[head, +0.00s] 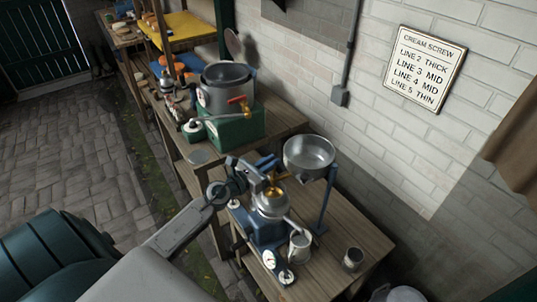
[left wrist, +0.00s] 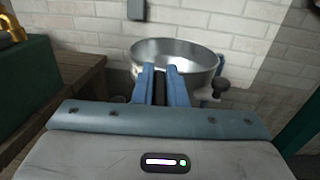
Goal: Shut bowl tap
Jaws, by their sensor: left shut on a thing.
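The metal supply bowl (head: 308,152) sits at the top of the blue separator on the near bench. It also shows ahead of the fingers in the left wrist view (left wrist: 188,52). A brass tap (head: 273,193) is below and left of the bowl. My left gripper (head: 263,166) is at this tap, its blue fingers (left wrist: 166,84) close together. They are shut on a narrow dark piece, seemingly the tap's handle, which they mostly hide. I cannot tell how far the tap is turned. My right gripper is not in view.
A tin cup (head: 299,248) stands under the separator's spout, and another small cup (head: 352,259) stands to its right. A pot with a red-handled brass tap (head: 240,102) is on a green box (head: 236,130) behind. A brick wall with a sign (head: 425,68) bounds the right side.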

